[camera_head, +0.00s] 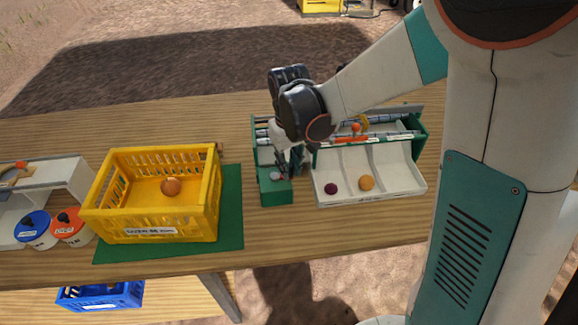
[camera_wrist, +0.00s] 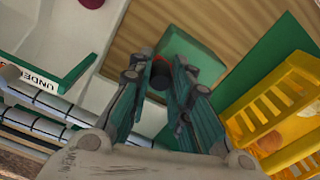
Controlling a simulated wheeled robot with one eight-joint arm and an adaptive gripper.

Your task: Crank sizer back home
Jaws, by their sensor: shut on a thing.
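The sizer (camera_head: 420,140) is a green-framed machine with grey rollers (camera_head: 385,138) and a white divided tray in front. A green box (camera_head: 276,196) stands at its left front corner. My gripper (camera_head: 281,173) reaches down over this box. In the wrist view, my gripper (camera_wrist: 161,88) is shut on a dark crank knob (camera_wrist: 160,70) with a red spot, above the green box (camera_wrist: 190,57). The fingers hide most of the crank, so its exact angle cannot be told. An orange thing (camera_head: 356,127) sits on the rollers.
A purple onion (camera_head: 331,188) and a yellow onion (camera_head: 366,183) lie in the white tray (camera_head: 340,196). A yellow crate (camera_head: 150,220) holding an onion (camera_head: 171,186) stands on a green mat (camera_head: 232,215) to the left. Blue-topped and red-topped tubs stand farther left.

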